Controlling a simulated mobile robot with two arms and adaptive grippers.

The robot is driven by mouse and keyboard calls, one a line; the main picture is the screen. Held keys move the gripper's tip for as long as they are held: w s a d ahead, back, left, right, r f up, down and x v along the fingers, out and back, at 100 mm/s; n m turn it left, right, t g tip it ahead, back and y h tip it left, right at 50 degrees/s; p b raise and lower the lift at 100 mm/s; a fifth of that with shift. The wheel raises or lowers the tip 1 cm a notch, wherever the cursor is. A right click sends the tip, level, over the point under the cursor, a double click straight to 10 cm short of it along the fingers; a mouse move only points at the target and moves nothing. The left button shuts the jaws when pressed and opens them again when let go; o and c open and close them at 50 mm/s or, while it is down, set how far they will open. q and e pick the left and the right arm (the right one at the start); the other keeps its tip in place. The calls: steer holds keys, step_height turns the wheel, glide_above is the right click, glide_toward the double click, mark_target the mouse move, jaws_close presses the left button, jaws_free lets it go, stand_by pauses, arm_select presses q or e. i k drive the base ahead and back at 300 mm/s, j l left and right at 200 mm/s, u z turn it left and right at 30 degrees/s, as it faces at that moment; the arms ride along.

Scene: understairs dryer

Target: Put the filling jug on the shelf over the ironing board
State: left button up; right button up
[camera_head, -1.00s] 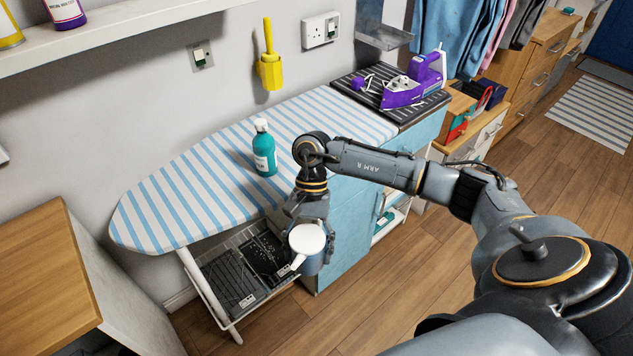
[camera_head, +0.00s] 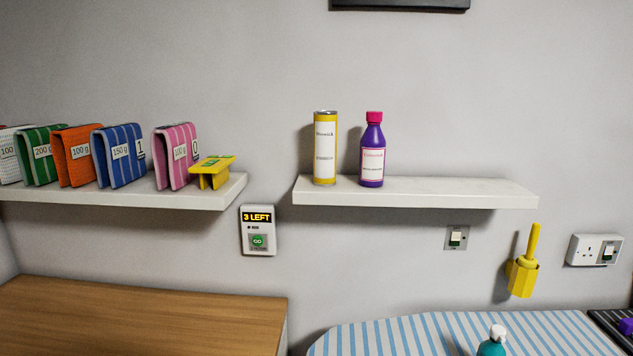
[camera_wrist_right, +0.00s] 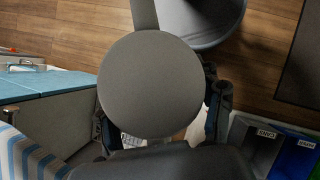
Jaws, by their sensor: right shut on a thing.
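The shelf over the ironing board (camera_head: 460,195) is a white wall shelf in the head view. A yellow can (camera_head: 325,150) and a purple bottle with a pink cap (camera_head: 372,155) stand on its left part; its right part is bare. My right gripper (camera_wrist_right: 160,115) is out of the head view. In the right wrist view its fingers are either side of the filling jug (camera_wrist_right: 150,85), shut on it. The jug shows as a round, shaded grey face with a strip like its handle running up; its sides are hidden. My left gripper is in neither view.
The striped ironing board (camera_head: 400,335) is below the shelf, with a teal bottle (camera_head: 492,343) on it. A yellow brush holder (camera_head: 523,275) and sockets are on the wall. Another shelf (camera_head: 120,198) at left holds several bags. A wooden top (camera_head: 140,315) is below it.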

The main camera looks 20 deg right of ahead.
mark_target(485, 187)
steer(key=k+l+u, duration=0.15)
steer(key=l+u, duration=0.2)
steer(key=l, duration=0.2)
steer(key=k+l+u, duration=0.25)
steer(key=l+u, duration=0.15)
steer(key=l, duration=0.15)
steer(key=k+l+u, duration=0.7)
steer(key=i+l, duration=0.05)
steer(key=l, duration=0.05)
